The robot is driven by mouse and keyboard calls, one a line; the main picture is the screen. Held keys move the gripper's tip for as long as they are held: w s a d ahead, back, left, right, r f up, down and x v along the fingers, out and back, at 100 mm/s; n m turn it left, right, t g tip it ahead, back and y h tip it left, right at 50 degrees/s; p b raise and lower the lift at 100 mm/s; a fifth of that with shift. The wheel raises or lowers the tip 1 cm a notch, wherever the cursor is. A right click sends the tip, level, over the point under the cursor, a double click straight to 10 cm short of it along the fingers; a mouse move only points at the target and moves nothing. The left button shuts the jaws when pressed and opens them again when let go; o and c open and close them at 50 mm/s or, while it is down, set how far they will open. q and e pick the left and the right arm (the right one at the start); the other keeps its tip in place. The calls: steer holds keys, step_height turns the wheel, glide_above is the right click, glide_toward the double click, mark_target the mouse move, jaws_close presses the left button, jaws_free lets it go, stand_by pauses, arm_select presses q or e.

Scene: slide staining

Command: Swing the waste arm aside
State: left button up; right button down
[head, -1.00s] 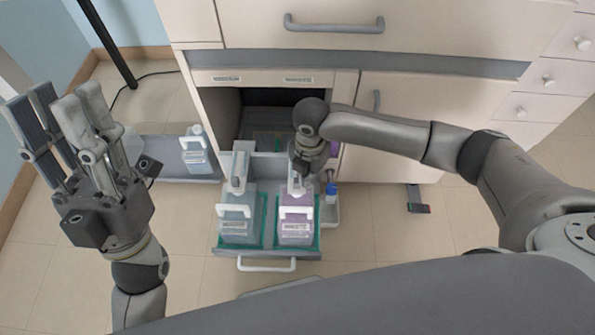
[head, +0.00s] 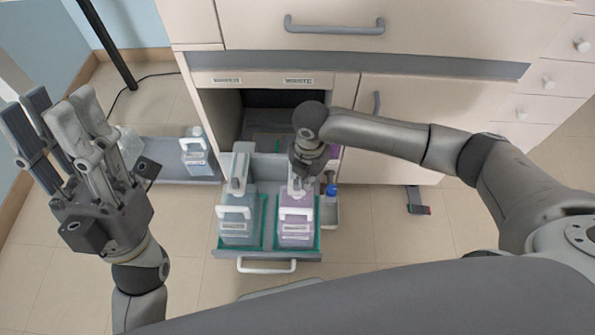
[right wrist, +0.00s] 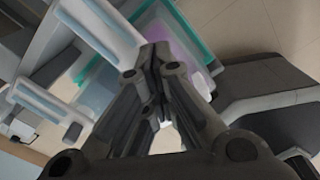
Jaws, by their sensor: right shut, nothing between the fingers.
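The waste container (head: 296,228), with purple liquid and a white handle, stands in the right half of the pulled-out drawer. A pale arm (head: 296,187) lies over its top, partly hidden under my right gripper (head: 300,174). In the right wrist view, the right gripper's fingers (right wrist: 153,55) are shut and empty. A white bar-like part (right wrist: 100,27) lies just left of the fingertips there; I cannot tell whether they touch. Purple (right wrist: 180,55) shows behind the fingers. My left gripper (head: 55,125) is open and empty, raised at the left, away from the drawer.
A blue-grey container (head: 239,222) stands left of the waste one, with its own grey arm (head: 238,172) above. The drawer has a white front handle (head: 266,266). A blue-capped bottle (head: 331,192) stands at its right. Another bottle (head: 195,155) stands in a side tray.

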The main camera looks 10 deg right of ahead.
steer(key=shift+s+d+f, duration=0.1)
steer(key=shift+s+f, duration=0.05)
steer(key=shift+f, duration=0.15)
stand_by(0.4)
